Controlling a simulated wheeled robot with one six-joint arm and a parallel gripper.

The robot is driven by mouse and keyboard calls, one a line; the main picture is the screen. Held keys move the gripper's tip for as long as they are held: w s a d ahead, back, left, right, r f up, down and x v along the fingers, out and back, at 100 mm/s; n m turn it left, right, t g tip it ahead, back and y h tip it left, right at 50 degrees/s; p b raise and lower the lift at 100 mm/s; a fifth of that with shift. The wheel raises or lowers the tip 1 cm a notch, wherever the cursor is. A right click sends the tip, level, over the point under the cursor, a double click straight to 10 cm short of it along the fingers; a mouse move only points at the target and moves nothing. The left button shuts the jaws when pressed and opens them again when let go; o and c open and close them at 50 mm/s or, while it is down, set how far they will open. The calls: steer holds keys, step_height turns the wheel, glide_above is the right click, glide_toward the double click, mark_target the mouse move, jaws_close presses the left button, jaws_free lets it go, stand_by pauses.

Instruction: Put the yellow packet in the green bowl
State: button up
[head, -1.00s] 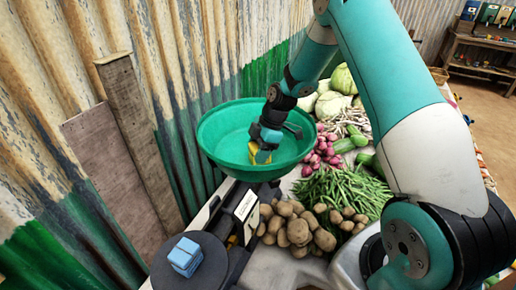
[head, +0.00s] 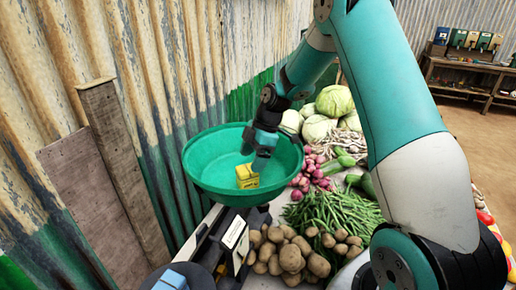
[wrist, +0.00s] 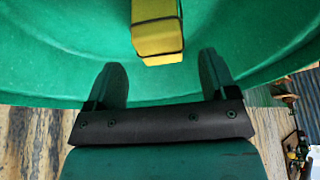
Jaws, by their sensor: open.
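The yellow packet (head: 247,177) rests inside the green bowl (head: 205,185), near its front inner side. The bowl sits on top of a dark scale. In the wrist view the packet (wrist: 157,32) lies ahead of the fingertips, with the green bowl (wrist: 50,50) all around it. My gripper (head: 254,151) is over the bowl, above and slightly behind the packet. Its two fingers (wrist: 163,75) are apart, with nothing between them, and the packet is clear of them.
Potatoes (head: 290,252), green beans (head: 335,205), red onions (head: 308,172) and cabbages (head: 320,127) crowd the right of the bowl. A blue block (head: 171,280) is at the bottom edge. A corrugated wall (head: 150,80) stands close on the left.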

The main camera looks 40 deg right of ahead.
steer(key=b+v, duration=0.1)
steer(key=v, duration=0.4)
steer(key=s+a+r+m, duration=0.2)
steer(key=s+a+r, duration=0.2)
steer(key=a, duration=0.3)
steer(key=s+a+r+m, duration=0.1)
steer(key=s+a+r, duration=0.2)
steer(key=s+a, duration=0.25)
steer(key=s+a+m, duration=0.3)
steer(key=s+a, duration=0.1)
steer(key=s, duration=0.5)
steer(key=s+a+r+m, duration=0.1)
steer(key=s+a, duration=0.4)
steer(key=s, duration=0.5)
steer(key=shift+a+r+m+g, duration=0.25)
steer(key=shift+m+g, duration=0.15)
steer(key=shift+m, duration=0.5)
